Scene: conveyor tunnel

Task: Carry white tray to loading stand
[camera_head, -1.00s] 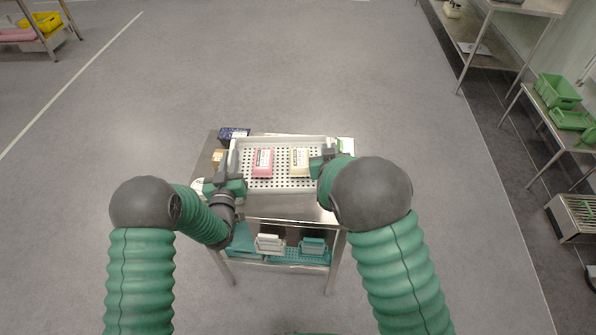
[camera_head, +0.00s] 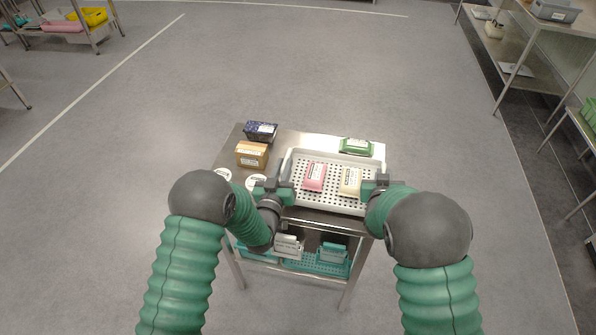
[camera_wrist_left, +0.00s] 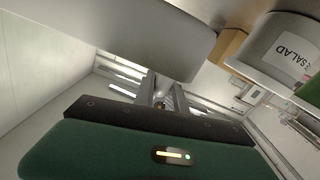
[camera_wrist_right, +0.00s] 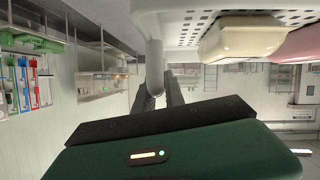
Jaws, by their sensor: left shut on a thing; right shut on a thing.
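The white tray (camera_head: 333,202) is perforated and holds a pink pack (camera_head: 316,177) and a cream pack (camera_head: 350,182). It is over the front right part of a steel table (camera_head: 300,141); I cannot tell whether it touches the top. My left gripper (camera_head: 287,190) is shut on the tray's left side. My right gripper (camera_head: 372,186) is shut on its right side. The tray's edge also shows between the fingers in the left wrist view (camera_wrist_left: 165,45) and the right wrist view (camera_wrist_right: 155,65). I cannot tell which furniture is the loading stand.
Shelving (camera_head: 520,60) stands at the right. The floor behind the table is clear.

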